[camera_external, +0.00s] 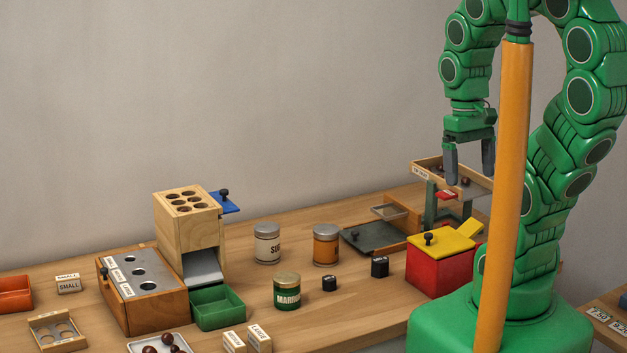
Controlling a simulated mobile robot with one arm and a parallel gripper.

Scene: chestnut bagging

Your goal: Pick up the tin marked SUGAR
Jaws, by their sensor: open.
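The tin marked SUGAR (267,245) stands upright on the wooden table, near the middle of the picture. It is pale with a grey lid, and only part of its lettering shows. My gripper (469,180) hangs open and empty at the upper right, its fingers pointing down. It is well to the right of the tin and higher, over or near the wooden tray (428,163) at the table's right end.
An orange tin (326,247) stands right of the SUGAR tin, and a green MARRON jar (287,292) stands in front. A wooden tower (186,227) with a grey chute and a green bin (218,308) are to the left. A red box (438,272) with a yellow lid is to the right.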

